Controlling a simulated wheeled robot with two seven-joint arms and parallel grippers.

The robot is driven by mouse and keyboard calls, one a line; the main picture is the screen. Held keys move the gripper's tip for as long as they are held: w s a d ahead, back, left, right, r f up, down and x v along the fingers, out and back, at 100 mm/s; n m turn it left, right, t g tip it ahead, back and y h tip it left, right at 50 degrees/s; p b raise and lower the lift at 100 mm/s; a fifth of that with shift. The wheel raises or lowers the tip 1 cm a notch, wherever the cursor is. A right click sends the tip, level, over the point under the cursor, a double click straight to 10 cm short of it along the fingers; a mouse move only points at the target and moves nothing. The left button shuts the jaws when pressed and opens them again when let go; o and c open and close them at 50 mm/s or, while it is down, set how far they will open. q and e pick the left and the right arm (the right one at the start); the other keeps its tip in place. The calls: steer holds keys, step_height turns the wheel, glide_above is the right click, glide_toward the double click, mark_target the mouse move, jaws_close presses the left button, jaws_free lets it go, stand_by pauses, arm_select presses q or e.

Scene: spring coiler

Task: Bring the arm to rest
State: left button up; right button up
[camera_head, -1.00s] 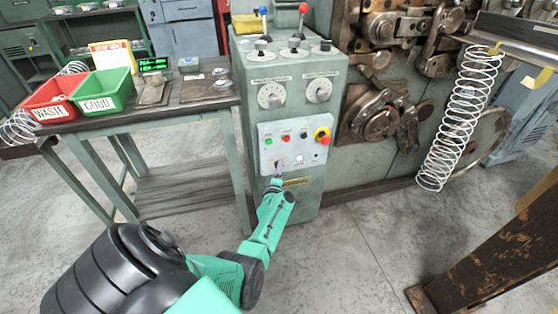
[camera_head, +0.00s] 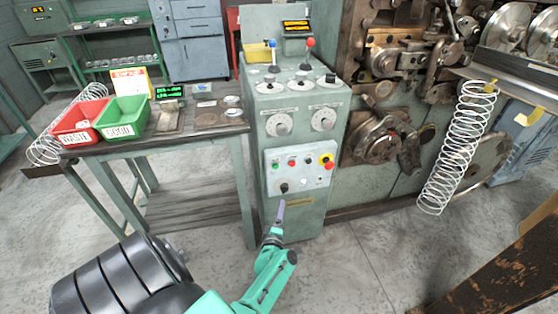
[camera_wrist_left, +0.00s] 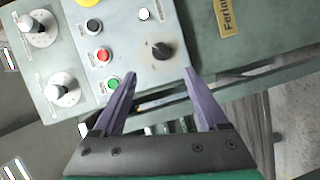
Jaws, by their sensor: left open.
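My left arm (camera_head: 265,275) comes in from the lower left in the head view. Its gripper (camera_head: 281,208) is in front of the lower part of the green control cabinet, just below the black rotary knob (camera_head: 284,187). In the left wrist view the gripper (camera_wrist_left: 167,85) has its two purple fingers spread apart with nothing between them. The black knob (camera_wrist_left: 162,50) lies beyond the gap between the fingertips, apart from them. My right gripper is not in view.
The control panel (camera_head: 307,168) has several buttons and a red emergency stop (camera_head: 328,162). A table at left bears a red bin (camera_head: 78,122) and a green bin (camera_head: 122,117). A coiled spring (camera_head: 458,150) hangs at right. A rusty beam (camera_head: 500,270) stands lower right. Floor is open between.

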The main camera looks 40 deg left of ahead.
arm_select(q)
steer(key=v, duration=0.3)
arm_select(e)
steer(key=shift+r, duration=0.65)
arm_select(q)
steer(key=shift+f, duration=0.15)
steer(key=s+d+f+m+g+h+p, duration=0.1)
steer(key=s+d+f+m+g+h, duration=0.2)
steer(key=s+d+f+m+h, duration=0.45)
steer(key=s+d+f+m+g+h, duration=0.2)
steer(key=s+d+f+m+g, duration=0.25)
steer(key=s+f+m, duration=0.65)
steer(key=s+f+m+g, duration=0.2)
steer(key=s+f+m, duration=0.1)
steer(key=s, duration=0.4)
steer(key=s+a+f+m+g, duration=0.1)
steer(key=s+f+m+g, duration=0.2)
steer(key=s, duration=0.5)
steer(key=shift+s+a+f+m, duration=0.2)
steer(key=shift+a+f+m, duration=0.1)
steer(key=shift+f+m, duration=0.05)
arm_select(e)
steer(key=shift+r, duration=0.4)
arm_select(q)
steer(key=shift+w+y, duration=0.1)
steer(key=shift+y, duration=0.15)
